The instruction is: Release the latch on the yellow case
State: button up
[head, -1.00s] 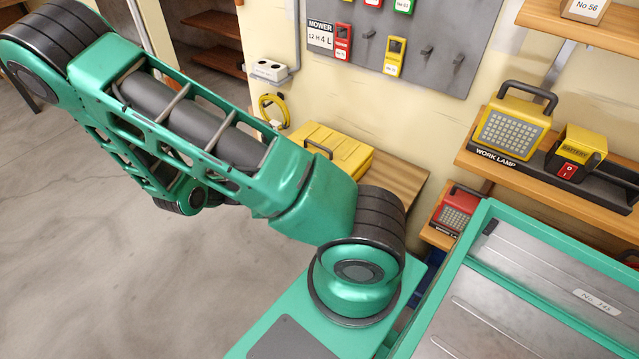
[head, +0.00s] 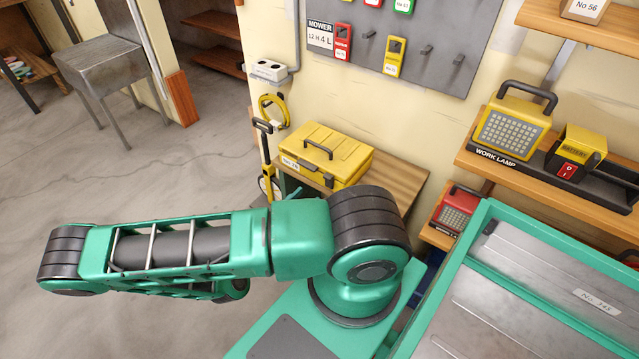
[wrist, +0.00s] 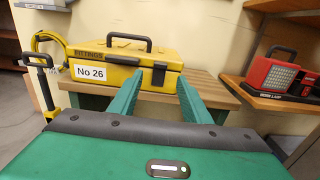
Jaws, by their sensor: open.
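The yellow case (head: 322,150) sits closed on a wooden bench against the wall, with a dark handle on its lid. In the wrist view the case (wrist: 120,62) shows its front with a "No 26" label and a black latch (wrist: 158,74) at the right. The latch looks shut. My gripper (wrist: 158,82) is open; its two green fingers stand apart and point toward the case, with the latch seen between their tips. Nothing is between the fingers, and the gap to the case is hard to judge.
A red lamp (wrist: 275,76) sits on a shelf at the right. The wooden bench top (head: 404,184) is bare right of the case. Open floor lies at left.

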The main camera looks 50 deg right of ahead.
aim_at(326, 178)
jog(key=d, duration=0.9)
jog(key=shift+w+d, duration=0.25)
jog(key=shift+d, duration=0.1)
